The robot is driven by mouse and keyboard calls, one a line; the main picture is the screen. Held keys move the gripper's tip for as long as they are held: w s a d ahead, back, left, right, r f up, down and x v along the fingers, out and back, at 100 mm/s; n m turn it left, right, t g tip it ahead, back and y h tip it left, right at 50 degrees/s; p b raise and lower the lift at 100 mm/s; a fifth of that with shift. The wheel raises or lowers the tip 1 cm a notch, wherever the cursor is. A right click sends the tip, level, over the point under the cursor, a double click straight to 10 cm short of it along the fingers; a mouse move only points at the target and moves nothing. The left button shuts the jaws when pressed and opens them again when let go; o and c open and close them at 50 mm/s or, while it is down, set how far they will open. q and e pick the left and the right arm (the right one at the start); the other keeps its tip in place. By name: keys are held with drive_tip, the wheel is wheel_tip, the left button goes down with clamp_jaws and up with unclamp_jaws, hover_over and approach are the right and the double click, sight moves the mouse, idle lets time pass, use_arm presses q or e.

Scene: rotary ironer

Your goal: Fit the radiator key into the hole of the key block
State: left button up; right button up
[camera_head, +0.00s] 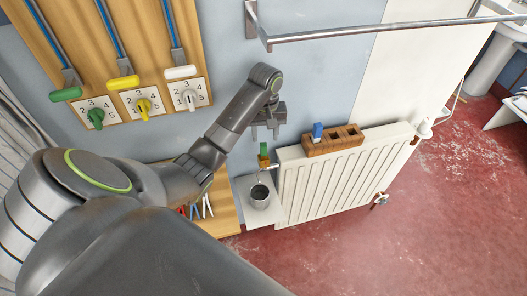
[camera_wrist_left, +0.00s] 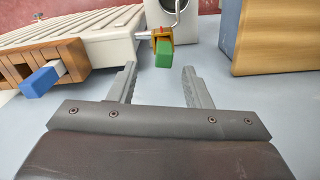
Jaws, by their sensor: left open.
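The wooden key block (camera_head: 345,146) lies along the top of the white radiator with dark square holes. A blue-handled key (camera_head: 317,131) stands in its left part; the wrist view shows the blue handle (camera_wrist_left: 40,82) on a pale shank at the block (camera_wrist_left: 72,60). A green handle (camera_head: 264,148) with a yellow-orange part below is at the radiator's left end; it also shows in the wrist view (camera_wrist_left: 164,55). Which one is the radiator key I cannot tell. My left gripper (camera_head: 265,132) is open and empty, its fingers (camera_wrist_left: 160,80) pointing toward the green handle, apart from it.
The radiator (camera_head: 335,185) stands along the wall. A wooden board with numbered dials (camera_head: 145,105) hangs at upper left, and a metal rail (camera_head: 380,31) crosses above. Red floor lies open at right.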

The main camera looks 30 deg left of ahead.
sight(263, 145)
use_arm(q)
drive_tip(key=shift+s+f, duration=0.1)
drive_tip(key=shift+f, duration=0.45)
drive_tip(key=f, duration=0.4)
drive_tip(key=shift+s+a+b, duration=0.15)
drive_tip(key=shift+a+b, duration=0.05)
drive_tip(key=shift+b, duration=0.2)
drive_tip(key=shift+f, duration=0.45)
use_arm(e)
drive_tip(key=shift+s+d+f, duration=0.1)
drive_tip(key=shift+s+f, duration=0.25)
drive_tip(key=shift+f, duration=0.4)
use_arm(q)
drive_tip(key=shift+c, duration=1.2)
clamp_jaws()
use_arm(e)
drive_tip(key=shift+w, duration=0.25)
